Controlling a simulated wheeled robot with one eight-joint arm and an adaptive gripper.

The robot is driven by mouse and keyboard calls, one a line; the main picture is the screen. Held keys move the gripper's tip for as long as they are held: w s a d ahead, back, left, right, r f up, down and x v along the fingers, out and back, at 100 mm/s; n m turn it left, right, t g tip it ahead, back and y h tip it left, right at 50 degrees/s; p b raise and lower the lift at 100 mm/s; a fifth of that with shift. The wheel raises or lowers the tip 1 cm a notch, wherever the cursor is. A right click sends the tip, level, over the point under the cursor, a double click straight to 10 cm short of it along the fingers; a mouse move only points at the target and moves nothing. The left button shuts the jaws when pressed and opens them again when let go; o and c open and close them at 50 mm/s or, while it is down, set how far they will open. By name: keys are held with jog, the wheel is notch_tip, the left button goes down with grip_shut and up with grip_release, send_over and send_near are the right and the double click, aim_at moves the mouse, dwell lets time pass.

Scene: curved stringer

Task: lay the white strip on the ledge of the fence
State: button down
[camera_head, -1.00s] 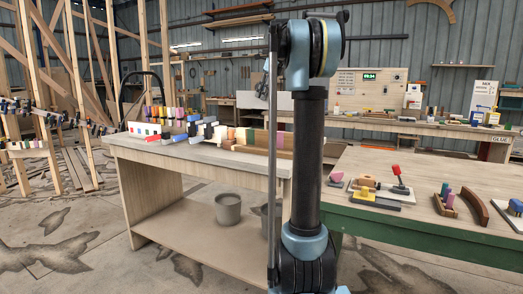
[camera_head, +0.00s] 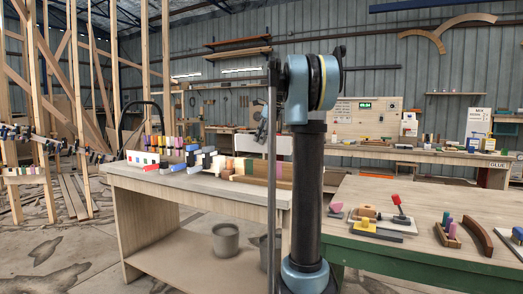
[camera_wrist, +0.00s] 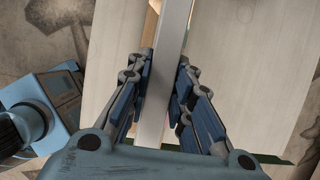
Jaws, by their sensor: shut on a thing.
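The white strip (camera_wrist: 171,40) is long and narrow and runs up and down the middle of the wrist view. My gripper (camera_wrist: 168,72) is shut on it, with blue finger pads on both sides. The strip's far end runs out of the top of that view. In the head view my gripper is not clearly visible, and my arm stands upright in front of the bench. A low tan wooden piece (camera_head: 284,171) lies at the right end of the light bench, partly behind my arm. I cannot tell whether it is the fence, and no ledge shows clearly.
The light bench (camera_head: 133,178) carries a row of coloured blocks (camera_head: 178,167) along its back. A grey pot (camera_head: 225,240) stands on its lower shelf. Clamps hang on timber at left.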

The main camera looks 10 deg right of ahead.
aim_at(262, 147)
jog(key=shift+f, duration=1.9)
jog(key=shift+f, duration=0.6)
jog(key=c, duration=1.4)
grip_release()
jog(key=shift+r, duration=0.1)
jog(key=shift+r, duration=0.35)
jog(key=v, duration=1.2)
jog(key=shift+r, duration=0.15)
jog(key=shift+s, duration=0.1)
